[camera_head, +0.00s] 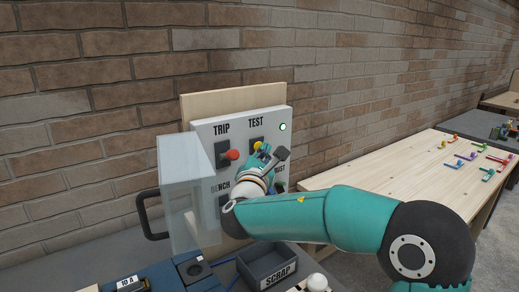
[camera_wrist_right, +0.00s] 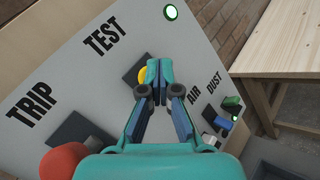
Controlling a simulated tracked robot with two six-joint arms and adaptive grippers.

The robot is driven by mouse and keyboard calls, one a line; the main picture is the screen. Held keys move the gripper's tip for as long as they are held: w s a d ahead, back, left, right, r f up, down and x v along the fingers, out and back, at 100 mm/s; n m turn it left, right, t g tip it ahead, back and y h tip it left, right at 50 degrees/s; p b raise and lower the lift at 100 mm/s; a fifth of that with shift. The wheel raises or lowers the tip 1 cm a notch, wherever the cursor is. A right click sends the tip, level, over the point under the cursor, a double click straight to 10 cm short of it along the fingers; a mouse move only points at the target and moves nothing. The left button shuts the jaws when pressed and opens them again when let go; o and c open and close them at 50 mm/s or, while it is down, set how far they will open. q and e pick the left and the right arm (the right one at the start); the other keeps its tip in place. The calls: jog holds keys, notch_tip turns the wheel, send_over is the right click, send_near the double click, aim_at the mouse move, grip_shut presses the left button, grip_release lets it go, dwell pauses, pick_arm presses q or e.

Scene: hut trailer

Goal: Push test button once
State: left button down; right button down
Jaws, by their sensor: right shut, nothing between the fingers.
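The white switch panel (camera_head: 203,133) stands upright on a wooden backing against the brick wall. Its TEST button is a yellow knob (camera_wrist_right: 143,74) on a dark plate, under the TEST label. My right gripper (camera_wrist_right: 159,70) is shut and empty, its fingertips right beside the yellow button and covering part of it in the right wrist view. I cannot tell whether they touch it. My left gripper is in neither view.
A red TRIP knob (camera_head: 232,155) is just left of the gripper. A clear cover with a dark handle (camera_head: 148,215) stands out at the panel's left. A green lamp (camera_head: 282,127) glows upper right. A SCRAP bin (camera_head: 246,282) is below; a wooden table (camera_head: 385,178) is at right.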

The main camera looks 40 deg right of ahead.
jog(key=shift+w+r, duration=0.15)
jog(key=shift+w, duration=0.1)
dwell(0.8)
jog(key=shift+s+a+f+b, duration=0.2)
jog(key=shift+s+a+b, duration=0.05)
jog(key=shift+s+b, duration=0.55)
jog(key=shift+w, duration=0.1)
